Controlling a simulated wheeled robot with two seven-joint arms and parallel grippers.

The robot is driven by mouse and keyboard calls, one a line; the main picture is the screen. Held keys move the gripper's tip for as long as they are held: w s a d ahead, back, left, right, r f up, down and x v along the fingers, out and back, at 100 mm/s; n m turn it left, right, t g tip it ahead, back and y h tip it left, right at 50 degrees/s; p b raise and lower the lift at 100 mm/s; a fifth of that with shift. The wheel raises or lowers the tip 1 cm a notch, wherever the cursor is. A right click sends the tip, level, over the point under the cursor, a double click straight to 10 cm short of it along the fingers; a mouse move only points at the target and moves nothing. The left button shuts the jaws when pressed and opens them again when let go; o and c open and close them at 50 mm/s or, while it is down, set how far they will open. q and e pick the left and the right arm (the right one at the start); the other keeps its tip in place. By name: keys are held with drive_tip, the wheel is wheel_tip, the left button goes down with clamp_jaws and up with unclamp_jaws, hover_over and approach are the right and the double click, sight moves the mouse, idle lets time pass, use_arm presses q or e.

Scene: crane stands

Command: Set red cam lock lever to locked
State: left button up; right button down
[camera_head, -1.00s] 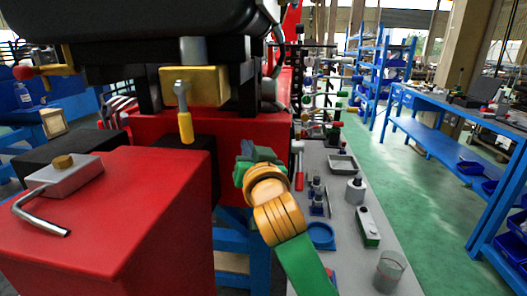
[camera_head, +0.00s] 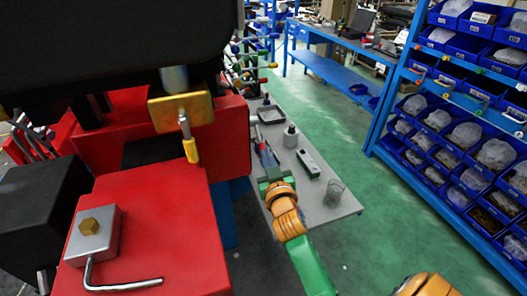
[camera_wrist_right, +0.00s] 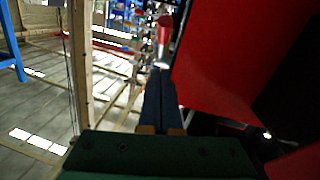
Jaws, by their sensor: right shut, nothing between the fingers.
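I cannot say for sure which part is the red cam lock lever. A small red-ended cylinder (camera_wrist_right: 163,35) shows beyond my fingers in the wrist view, apart from them. On the red machine top (camera_head: 170,225) sits a grey block (camera_head: 92,235) with a brass hex nut and a bent silver lever (camera_head: 125,284). A yellow-handled lever (camera_head: 191,150) hangs from a brass block at the machine. My right gripper (camera_head: 266,162) is to the right of the red machine, over the grey bench; its dark fingers (camera_wrist_right: 160,100) are shut and empty. My left gripper is not in view.
A blue shelf of bins (camera_head: 450,140) stands at the right. The green floor between is open. The black machine head (camera_head: 110,50) overhangs the left.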

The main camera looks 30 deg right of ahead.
sight(261, 147)
drive_tip(key=w+f, duration=0.1)
drive_tip(key=w+d+f, duration=0.1)
drive_tip(key=w, duration=0.1)
drive_tip(key=shift+w+d+f+b, duration=0.1)
drive_tip(key=shift+w+d+b, duration=0.1)
drive_tip(key=shift+b, duration=0.1)
drive_tip(key=shift+w+d+f, duration=0.25)
drive_tip(key=shift+w+f, duration=0.1)
drive_tip(key=shift+f, duration=0.05)
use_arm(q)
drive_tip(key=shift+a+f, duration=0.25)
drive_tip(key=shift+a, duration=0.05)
use_arm(e)
drive_tip(key=shift+a, duration=0.1)
